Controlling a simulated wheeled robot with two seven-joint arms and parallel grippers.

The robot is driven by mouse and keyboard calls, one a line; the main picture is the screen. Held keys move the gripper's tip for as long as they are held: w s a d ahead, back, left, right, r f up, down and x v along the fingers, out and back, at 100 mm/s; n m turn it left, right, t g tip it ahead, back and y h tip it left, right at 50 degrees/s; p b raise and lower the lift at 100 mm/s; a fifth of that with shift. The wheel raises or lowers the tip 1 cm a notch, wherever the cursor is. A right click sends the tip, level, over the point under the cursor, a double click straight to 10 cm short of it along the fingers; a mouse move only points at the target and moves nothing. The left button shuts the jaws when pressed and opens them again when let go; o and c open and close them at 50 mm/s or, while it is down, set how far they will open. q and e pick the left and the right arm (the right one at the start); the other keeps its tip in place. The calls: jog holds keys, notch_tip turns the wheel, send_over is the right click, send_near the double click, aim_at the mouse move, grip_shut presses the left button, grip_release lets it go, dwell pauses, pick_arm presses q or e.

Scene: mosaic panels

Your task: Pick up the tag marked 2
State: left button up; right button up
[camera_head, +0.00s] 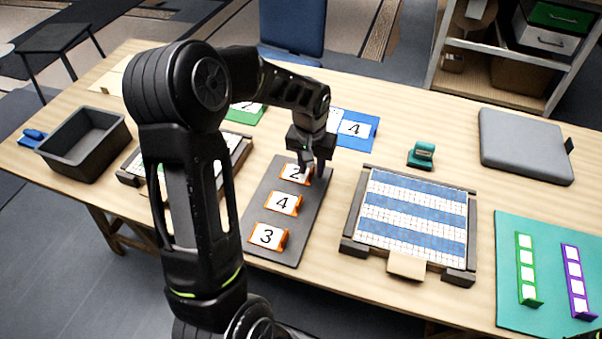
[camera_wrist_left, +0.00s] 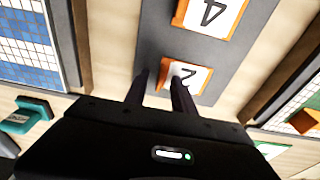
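The tag marked 2 (camera_head: 293,173) is a white card with an orange edge. It lies at the far end of the dark grey strip (camera_head: 259,217). My left gripper (camera_head: 308,170) points down over its right side and partly covers it. In the left wrist view the two fingers (camera_wrist_left: 160,88) are apart, with the left edge of the tag marked 2 (camera_wrist_left: 198,76) between and beyond them. I cannot tell whether they touch it. The tags marked 4 (camera_head: 282,203) and 3 (camera_head: 268,236) lie nearer on the same strip. My right gripper is out of view.
A framed blue and white mosaic panel (camera_head: 410,212) is right of the strip, with a teal stamp-like object (camera_head: 421,155) behind it. A second panel is left, partly behind my arm. A black bin (camera_head: 84,143), grey pad (camera_head: 524,146) and teal mat (camera_head: 547,255) are farther out.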

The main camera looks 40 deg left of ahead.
pick_arm(q)
jog(key=shift+c, duration=0.3)
grip_shut()
dwell(0.3)
